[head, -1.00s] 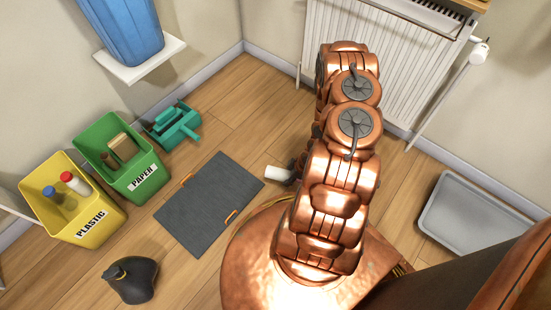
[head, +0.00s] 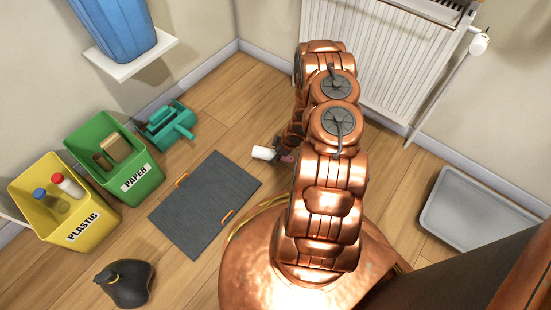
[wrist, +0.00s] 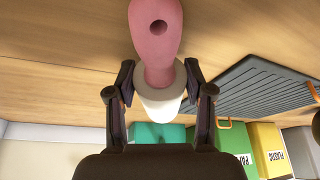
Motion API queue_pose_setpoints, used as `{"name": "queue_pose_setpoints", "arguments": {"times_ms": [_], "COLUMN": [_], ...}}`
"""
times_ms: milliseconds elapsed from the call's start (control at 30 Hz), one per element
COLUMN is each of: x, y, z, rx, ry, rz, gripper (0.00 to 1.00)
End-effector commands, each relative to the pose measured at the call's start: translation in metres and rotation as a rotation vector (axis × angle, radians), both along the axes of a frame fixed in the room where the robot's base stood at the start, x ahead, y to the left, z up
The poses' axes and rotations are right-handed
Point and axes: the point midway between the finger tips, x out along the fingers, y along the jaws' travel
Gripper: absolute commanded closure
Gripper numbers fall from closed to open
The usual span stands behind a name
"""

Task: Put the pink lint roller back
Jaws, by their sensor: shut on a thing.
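The pink lint roller has a pink handle (wrist: 157,32) with a hole near its end and a white roll (wrist: 160,106). My gripper (wrist: 158,78) is shut on it, one dark finger on each side near where the handle meets the roll. In the head view the white roll (head: 264,153) sticks out to the left of my arm, with a bit of the pink handle (head: 287,158) beside it. The gripper itself is mostly hidden behind my arm there.
A teal caddy (head: 166,127) stands on the floor by the green paper bin (head: 140,179) and yellow plastic bin (head: 84,228). A dark mat (head: 205,205) lies nearby. A black vase-like object (head: 126,284), grey tray (head: 478,212) and radiator (head: 375,55) surround open floor.

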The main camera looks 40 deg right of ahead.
Motion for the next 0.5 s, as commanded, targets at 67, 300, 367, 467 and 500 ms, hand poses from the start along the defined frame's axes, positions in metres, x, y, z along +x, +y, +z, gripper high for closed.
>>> {"name": "queue_pose_setpoints", "arguments": {"times_ms": [67,300,367,467,500], "x": [0.0,0.0005,0.0004,0.0004,0.0004], "y": [-0.0001,-0.0006,-0.0005,-0.0005,-0.0005], "z": [-0.0152,-0.0178,-0.0178,-0.0194,-0.02], "rx": [0.0,-0.001,-0.001,0.0,0.0], "ry": [0.0,-0.002,-0.002,-0.001,-0.001], "rz": [0.0,-0.001,-0.001,0.0,0.0], "gripper": [1.0,1.0,1.0,1.0,0.47]}}
